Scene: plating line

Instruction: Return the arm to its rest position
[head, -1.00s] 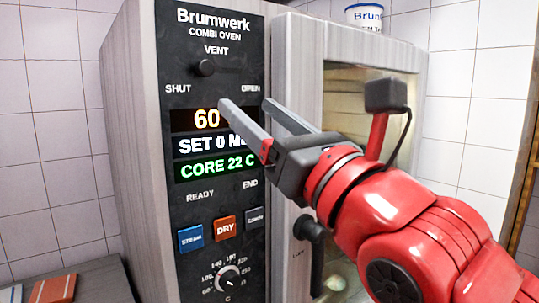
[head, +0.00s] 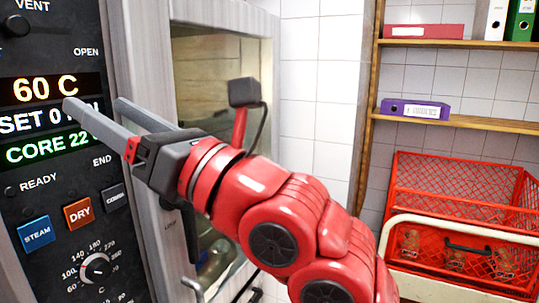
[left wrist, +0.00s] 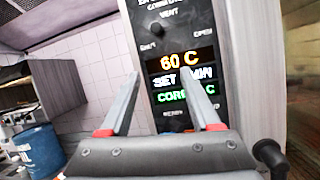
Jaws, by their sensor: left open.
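My left gripper (head: 95,105) is open and empty, its two grey fingers pointing at the combi oven's control panel (head: 45,185). In the head view the near finger overlaps the "SET 0" line, below the orange "60 C" display (head: 45,87). The left wrist view also shows my open gripper (left wrist: 158,68) with nothing between the fingers and the panel (left wrist: 168,42) beyond. I cannot tell the gap to the panel; no contact is evident. My red left arm crosses in front of the oven door (head: 215,65). My right gripper is not in view.
The oven's dark handle (head: 190,235) is just below my wrist. At right, shelves (head: 455,120) hold binders and a purple box (head: 416,109). Below is a red mesh crate (head: 455,185) behind a cream rail (head: 470,232). A blue drum (left wrist: 40,150) stands left in the wrist view.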

